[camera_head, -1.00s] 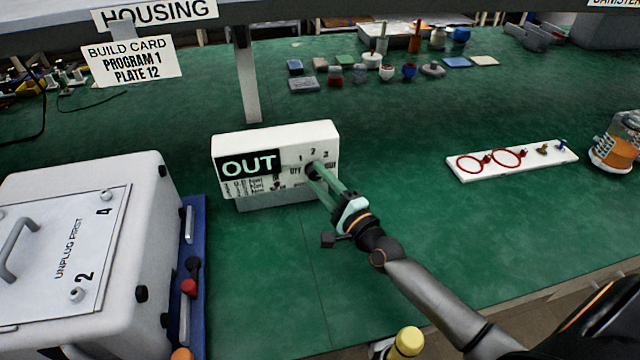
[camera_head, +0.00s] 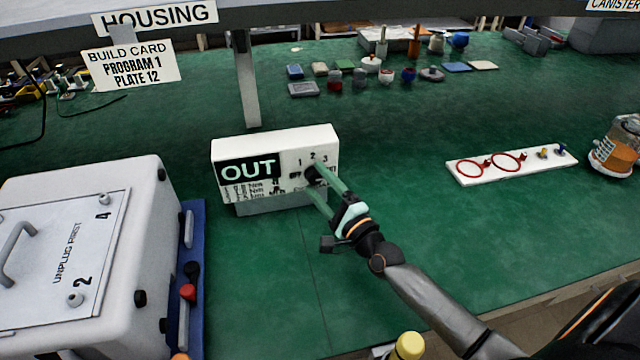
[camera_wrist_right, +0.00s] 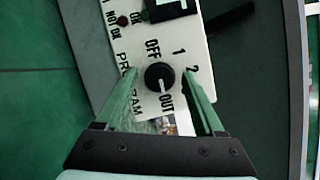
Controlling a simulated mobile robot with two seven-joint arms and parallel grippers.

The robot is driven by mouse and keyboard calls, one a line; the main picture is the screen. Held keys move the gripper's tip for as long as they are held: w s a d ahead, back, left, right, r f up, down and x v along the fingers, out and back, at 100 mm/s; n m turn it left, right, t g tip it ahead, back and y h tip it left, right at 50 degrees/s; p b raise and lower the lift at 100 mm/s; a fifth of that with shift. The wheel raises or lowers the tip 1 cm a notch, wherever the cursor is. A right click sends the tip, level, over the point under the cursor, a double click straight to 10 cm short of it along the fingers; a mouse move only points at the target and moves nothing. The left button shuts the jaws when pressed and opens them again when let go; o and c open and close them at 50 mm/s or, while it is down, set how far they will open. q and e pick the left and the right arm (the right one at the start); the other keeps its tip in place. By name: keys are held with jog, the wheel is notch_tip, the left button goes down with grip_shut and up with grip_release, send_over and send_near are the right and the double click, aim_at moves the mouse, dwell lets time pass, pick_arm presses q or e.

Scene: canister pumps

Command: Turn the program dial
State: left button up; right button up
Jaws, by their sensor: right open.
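The white control box (camera_head: 275,150) stands on the green bench with a black panel reading OUT. Its black program dial (camera_wrist_right: 159,76) has labels OFF, 1, 2 and OUT around it in the right wrist view. The dial's white mark points down the picture towards the word OUT. My right gripper (camera_head: 314,180) is open at the box's front. In the wrist view its two green fingers (camera_wrist_right: 159,88) stand on either side of the dial, with a gap at each side. The label 3 shows in the head view but not in the wrist view. My left gripper is not in view.
A build card (camera_head: 130,65) above reads PROGRAM 1, PLATE 12. A large white housing (camera_head: 85,240) stands at the left. A white tray (camera_head: 470,178) with red rings lies at the right, beside a canister (camera_head: 615,150). Several small parts lie behind. Bench around the box is clear.

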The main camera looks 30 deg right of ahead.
jog(key=shift+s, duration=0.1)
jog(key=s, duration=0.3)
jog(key=s+d+f, duration=0.1)
jog(key=s, duration=0.3)
jog(key=s+b, duration=0.1)
jog(key=s, duration=0.3)
jog(key=shift+d+f, duration=0.2)
jog(key=shift+f, duration=0.1)
jog(key=shift+s, duration=0.55)
